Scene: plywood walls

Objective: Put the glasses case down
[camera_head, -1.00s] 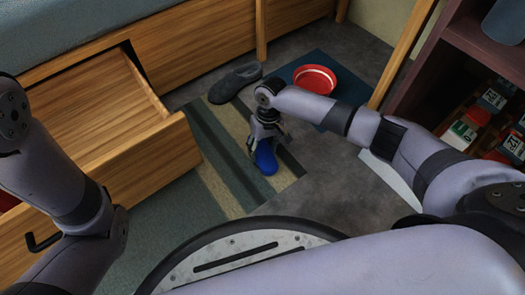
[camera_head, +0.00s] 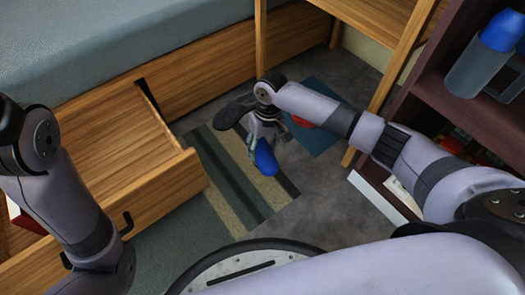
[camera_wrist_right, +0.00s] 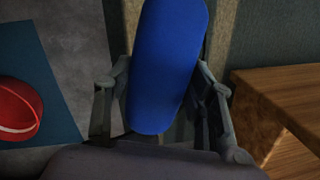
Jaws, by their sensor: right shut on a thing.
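The glasses case (camera_head: 266,158) is blue, long and rounded. My right gripper (camera_head: 262,138) is shut on it and holds it above the striped rug in the head view. In the right wrist view the case (camera_wrist_right: 167,65) stands out between the two fingers of the right gripper (camera_wrist_right: 165,100). The far end of the case is cut off at the top of that view. My left arm shows at the left of the head view, but its gripper is out of the picture.
A dark shelf (camera_head: 455,100) stands at the right.

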